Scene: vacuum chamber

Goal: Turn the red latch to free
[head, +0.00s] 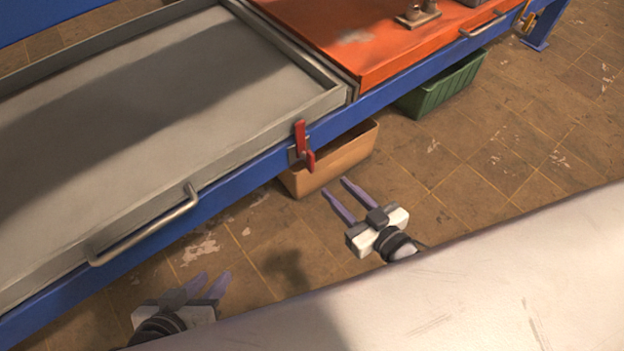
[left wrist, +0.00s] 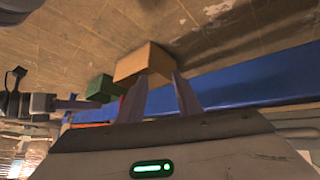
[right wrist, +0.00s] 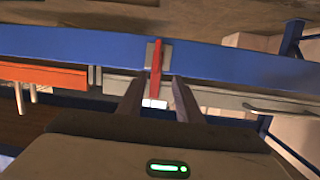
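The red latch (head: 301,140) sits on the blue frame rail at the near right corner of the grey tray, with its handle roughly upright. In the right wrist view the red latch (right wrist: 156,70) shows between my right gripper's fingers, farther off. My right gripper (head: 342,189) is open and empty, a little below and right of the latch in the head view, pointing toward it and apart from it. My left gripper (head: 208,286) is open and empty, low at the left near the tray's handle. In the left wrist view a small bit of red shows beside a finger.
The grey tray (head: 225,150) has a metal handle (head: 145,233) on its front. An orange panel (head: 345,45) adjoins it. A tan box (head: 335,160) and a green crate (head: 443,85) stand on the floor beneath the blue rail (head: 240,180). Tiled floor is clear in front.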

